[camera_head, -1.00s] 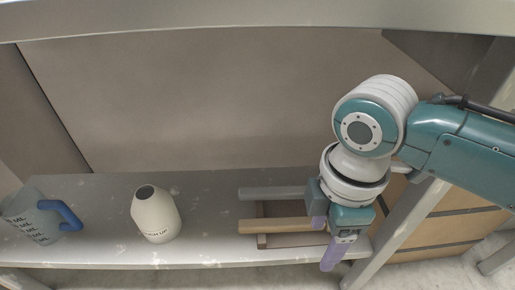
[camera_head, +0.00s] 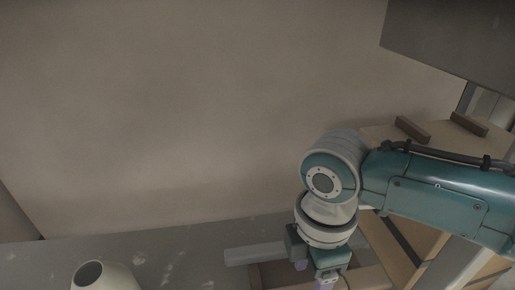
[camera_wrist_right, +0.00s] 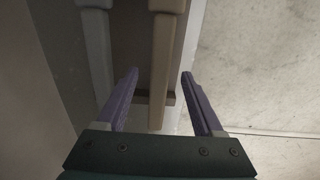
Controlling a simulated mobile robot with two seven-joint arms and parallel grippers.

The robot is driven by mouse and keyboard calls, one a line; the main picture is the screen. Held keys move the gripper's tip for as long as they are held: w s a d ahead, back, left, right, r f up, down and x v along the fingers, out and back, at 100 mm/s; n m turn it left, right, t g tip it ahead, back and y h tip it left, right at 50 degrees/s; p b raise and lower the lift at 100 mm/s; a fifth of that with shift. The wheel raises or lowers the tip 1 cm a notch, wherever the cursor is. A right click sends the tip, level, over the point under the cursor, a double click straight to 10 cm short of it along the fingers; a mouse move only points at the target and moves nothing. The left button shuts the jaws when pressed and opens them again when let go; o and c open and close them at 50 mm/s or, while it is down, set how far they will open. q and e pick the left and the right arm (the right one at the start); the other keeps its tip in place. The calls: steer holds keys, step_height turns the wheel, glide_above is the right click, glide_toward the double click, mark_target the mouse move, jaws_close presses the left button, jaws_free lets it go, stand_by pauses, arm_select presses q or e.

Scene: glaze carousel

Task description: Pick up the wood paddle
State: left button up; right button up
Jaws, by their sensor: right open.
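The wood paddle (camera_wrist_right: 160,75) shows in the right wrist view as a long tan bar lying between my fingers, not touching either. In the head view it is mostly hidden behind my gripper and cut by the lower edge. My right gripper (camera_wrist_right: 160,80) is open, its purple fingers on either side of the bar; it also shows in the head view (camera_head: 313,275) at the bottom, right of centre. My left gripper is not in view.
A grey bar (camera_wrist_right: 97,50) lies parallel to the left of the paddle; it also shows in the head view (camera_head: 254,253). A wall rises behind the shelf.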

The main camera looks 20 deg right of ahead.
step_height(320, 180, down, 3)
steer(key=shift+s+r+b, duration=0.15)
steer(key=shift+b, duration=0.45)
steer(key=shift+r, duration=0.15)
steer(key=shift+c, duration=0.4)
jaws_close()
